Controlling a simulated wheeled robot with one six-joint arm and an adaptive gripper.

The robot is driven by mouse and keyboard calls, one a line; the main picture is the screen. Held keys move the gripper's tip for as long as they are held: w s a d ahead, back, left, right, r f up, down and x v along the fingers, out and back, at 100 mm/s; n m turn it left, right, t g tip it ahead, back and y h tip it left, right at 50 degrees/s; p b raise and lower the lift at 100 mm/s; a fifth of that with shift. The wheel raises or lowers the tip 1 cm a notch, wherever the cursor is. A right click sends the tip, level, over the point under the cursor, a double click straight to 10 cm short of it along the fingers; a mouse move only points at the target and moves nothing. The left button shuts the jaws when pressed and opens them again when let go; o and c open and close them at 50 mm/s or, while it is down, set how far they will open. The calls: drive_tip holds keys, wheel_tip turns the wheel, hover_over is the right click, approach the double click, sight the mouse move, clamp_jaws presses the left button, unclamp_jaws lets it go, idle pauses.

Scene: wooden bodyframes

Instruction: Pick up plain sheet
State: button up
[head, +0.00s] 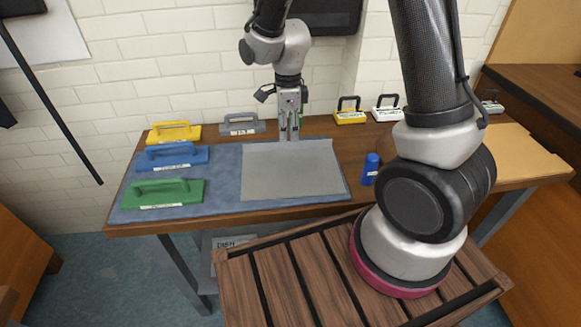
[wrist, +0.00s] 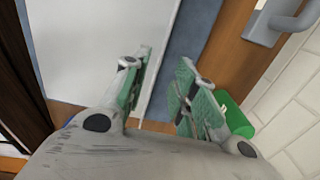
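The plain sheet (head: 292,172) is a flat grey rectangle lying on the blue mat on the table. My gripper (head: 289,136) points down at the sheet's far edge, near its middle. In the wrist view the sheet (wrist: 90,45) looks pale and fills the upper left. There the two green-padded fingers of my gripper (wrist: 160,90) stand apart, with the sheet's edge and a strip of blue mat showing between them. Nothing is held. Whether the fingertips touch the sheet or mat cannot be told.
Yellow (head: 174,132), blue (head: 172,156), green (head: 163,193) and grey (head: 242,124) handled tools surround the sheet's left side. A blue bottle (head: 370,169) stands to its right. A green object (wrist: 236,115) is close beside the right finger. A brick wall (head: 195,65) rises behind the table.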

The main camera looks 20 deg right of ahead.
wheel_tip(320, 180, down, 4)
drive_tip(key=shift+a+f, duration=0.1)
clamp_jaws()
idle(0.4)
